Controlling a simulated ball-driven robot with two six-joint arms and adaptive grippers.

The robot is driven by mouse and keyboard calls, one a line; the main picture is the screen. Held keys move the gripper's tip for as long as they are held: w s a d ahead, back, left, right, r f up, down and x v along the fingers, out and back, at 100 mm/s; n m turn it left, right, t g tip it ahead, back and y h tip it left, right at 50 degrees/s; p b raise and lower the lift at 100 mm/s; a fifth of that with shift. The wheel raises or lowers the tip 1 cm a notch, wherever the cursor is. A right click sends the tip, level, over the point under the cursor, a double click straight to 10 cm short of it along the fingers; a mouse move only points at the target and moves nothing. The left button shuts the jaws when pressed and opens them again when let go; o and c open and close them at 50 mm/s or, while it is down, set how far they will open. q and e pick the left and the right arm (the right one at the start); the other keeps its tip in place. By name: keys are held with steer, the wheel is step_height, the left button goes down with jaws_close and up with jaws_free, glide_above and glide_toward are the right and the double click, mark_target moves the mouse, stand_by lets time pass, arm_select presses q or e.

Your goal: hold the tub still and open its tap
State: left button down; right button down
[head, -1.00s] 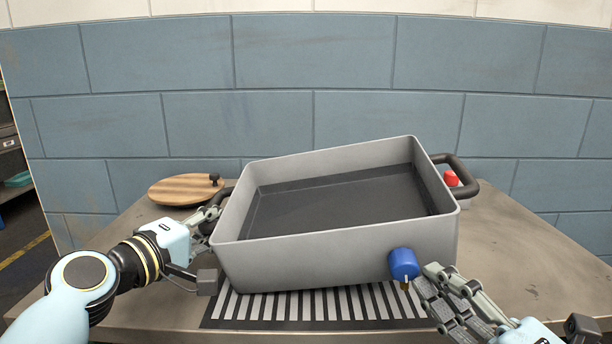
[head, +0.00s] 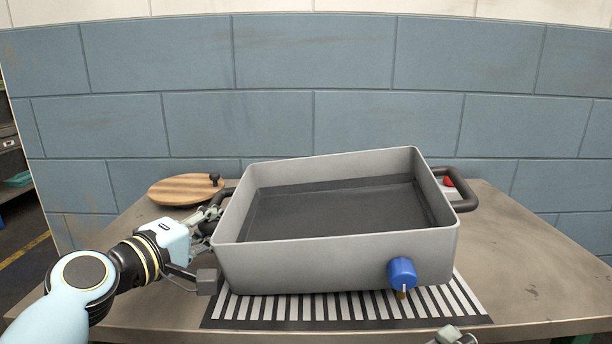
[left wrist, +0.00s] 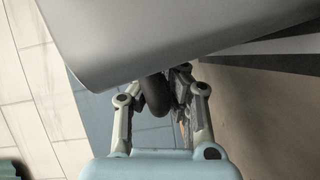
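The grey tub (head: 330,262) stands on a striped mat (head: 340,308) on the table, set slightly askew. Its tap, a blue knob (head: 402,272) with a pale upright mark and a brass spout below, sits low on the front wall at the right. My left gripper (head: 209,218) is at the tub's left handle (head: 226,197). In the left wrist view its fingers (left wrist: 160,100) close around the dark handle (left wrist: 157,94); the tub wall hides part of the grip. Only a piece of my right gripper (head: 452,337) shows at the bottom edge, below and apart from the tap.
A round wooden board (head: 184,189) with a black knob lies at the back left. A red object (head: 449,182) is behind the tub's right handle (head: 460,190). The table (head: 530,260) is clear at the right, and a tiled wall stands behind.

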mark_target(413, 265)
arm_select(q)
steer(key=shift+r, duration=0.1)
arm_select(e)
steer(key=w, duration=0.6)
steer(key=shift+w+d+r, duration=0.3)
steer(key=shift+w, duration=0.1)
arm_select(q)
steer(key=shift+d, duration=0.1)
arm_select(e)
steer(key=shift+a+r, duration=0.35)
steer(key=shift+a, duration=0.25)
stand_by(0.6)
steer(key=shift+r, duration=0.25)
steer(key=shift+s+d+r, duration=0.1)
steer(key=shift+r, duration=0.5)
stand_by(0.3)
stand_by(0.4)
